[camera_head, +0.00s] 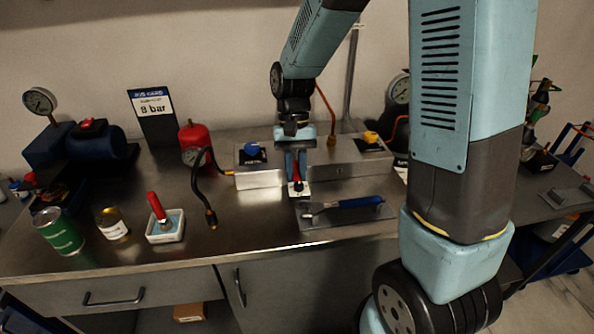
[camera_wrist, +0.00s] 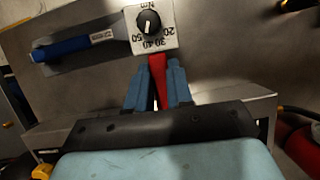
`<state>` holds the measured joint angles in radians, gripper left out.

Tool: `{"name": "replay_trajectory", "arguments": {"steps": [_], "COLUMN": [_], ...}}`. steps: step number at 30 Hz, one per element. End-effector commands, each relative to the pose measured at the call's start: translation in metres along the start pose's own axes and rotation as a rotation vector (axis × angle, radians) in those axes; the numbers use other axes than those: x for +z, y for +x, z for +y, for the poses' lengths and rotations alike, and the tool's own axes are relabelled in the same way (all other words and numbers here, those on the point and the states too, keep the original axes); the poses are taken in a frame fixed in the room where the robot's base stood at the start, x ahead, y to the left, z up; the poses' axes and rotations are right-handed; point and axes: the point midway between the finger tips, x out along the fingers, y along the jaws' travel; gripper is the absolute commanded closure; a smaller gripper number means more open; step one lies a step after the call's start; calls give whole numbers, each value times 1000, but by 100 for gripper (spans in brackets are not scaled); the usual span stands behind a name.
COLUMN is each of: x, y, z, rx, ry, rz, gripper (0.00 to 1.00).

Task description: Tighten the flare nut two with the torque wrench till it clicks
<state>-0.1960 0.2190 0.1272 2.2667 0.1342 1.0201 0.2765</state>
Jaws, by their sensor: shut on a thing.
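My gripper (camera_head: 297,168) is in front of the grey metal box, pointing down. In the wrist view its blue fingers (camera_wrist: 158,80) are shut on a red tapered piece (camera_wrist: 158,68). The piece's far end meets a white plate with a black dial (camera_wrist: 149,22), marked Nm with numbers; I cannot tell if they are joined. A blue-handled wrench (camera_head: 360,201) lies on a grey mat beside the plate, apart from my gripper. It also shows in the wrist view (camera_wrist: 62,49). A brass fitting (camera_head: 331,140) with a copper pipe stands on the box. I cannot tell which nut is two.
The grey box (camera_head: 345,162) has blue and yellow knobs. A black hose (camera_head: 208,190) rises left of my gripper. The bench's front middle is clear.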

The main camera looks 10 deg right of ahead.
Motion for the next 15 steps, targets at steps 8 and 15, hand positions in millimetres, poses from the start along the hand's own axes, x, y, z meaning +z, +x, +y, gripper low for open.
{"name": "replay_trajectory", "arguments": {"steps": [8,15], "x": [-4,-8], "y": [-2,-3], "z": [0,0], "rx": [0,0], "ry": [0,0], "rz": [0,0], "gripper": [100,100]}}
